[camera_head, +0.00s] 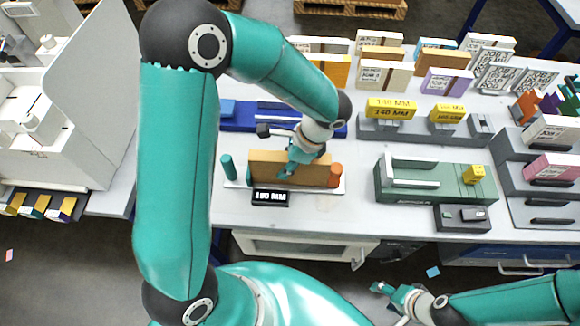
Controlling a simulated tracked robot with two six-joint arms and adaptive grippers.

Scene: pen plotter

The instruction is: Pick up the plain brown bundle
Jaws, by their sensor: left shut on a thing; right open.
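The plain brown bundle (262,167) stands upright on a white base with a black label reading what looks like 180 MM (270,198). A teal post (228,167) and an orange post (335,175) stand near its two ends. I cannot tell whether the bundle is clear of the base. My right gripper (381,289) is open and empty, low in front of the table, apart from everything on it.
A blue plotter-like unit (240,115) lies behind the bundle. A green device (386,184) with a yellow block stands to the right. Yellow blocks (390,104) on grey stands and several boxes (443,83) fill the back. A grey tiered rack (510,170) stands far right.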

